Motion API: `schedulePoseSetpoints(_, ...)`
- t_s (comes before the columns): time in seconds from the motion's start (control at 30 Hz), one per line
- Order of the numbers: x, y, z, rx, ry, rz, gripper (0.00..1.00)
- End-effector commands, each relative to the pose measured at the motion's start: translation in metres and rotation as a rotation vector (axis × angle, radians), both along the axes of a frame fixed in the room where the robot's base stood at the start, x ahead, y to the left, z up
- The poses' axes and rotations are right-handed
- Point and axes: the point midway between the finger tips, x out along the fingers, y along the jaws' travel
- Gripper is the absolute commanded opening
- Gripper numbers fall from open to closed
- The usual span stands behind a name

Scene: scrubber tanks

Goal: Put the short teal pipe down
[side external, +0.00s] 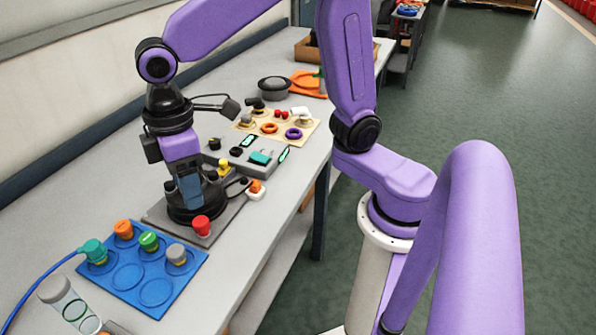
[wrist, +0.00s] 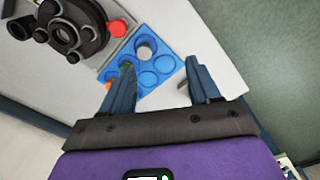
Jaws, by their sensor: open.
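My gripper (wrist: 163,78) is open, its two dark blue fingers spread with nothing seen between them. In the side view my gripper (side external: 190,193) points down over a black round fixture (side external: 200,208) on a grey plate. I cannot pick out the short teal pipe for certain. A teal plug (side external: 93,250) with a blue hose stands on the blue tray at the front left. No teal pipe is clear in the wrist view.
The blue tray (side external: 127,281) has round recesses and orange, green and grey plugs; it also shows in the wrist view (wrist: 172,49). A red knob (side external: 201,226) stands at the fixture's front. A clear cylinder (side external: 68,303) is at the front left. A beige board (side external: 275,127) holds rings.

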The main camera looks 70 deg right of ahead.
Motion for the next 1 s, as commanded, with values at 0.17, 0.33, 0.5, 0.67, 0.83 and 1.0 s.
schedulePoseSetpoints(0.17,-0.063,-0.048,-0.005,0.005,-0.002,0.044,0.61)
schedulePoseSetpoints(0.33,-0.117,-0.093,-0.016,0.010,-0.004,0.083,0.61)
schedulePoseSetpoints(0.5,-0.153,-0.125,-0.028,0.011,-0.004,0.111,0.61)
schedulePoseSetpoints(0.67,-0.166,-0.137,-0.033,0.011,-0.003,0.121,0.61)
schedulePoseSetpoints(0.83,-0.167,-0.138,-0.033,0.011,-0.003,0.123,0.61)
schedulePoseSetpoints(1.0,-0.167,-0.138,-0.033,0.010,-0.003,0.123,0.61)
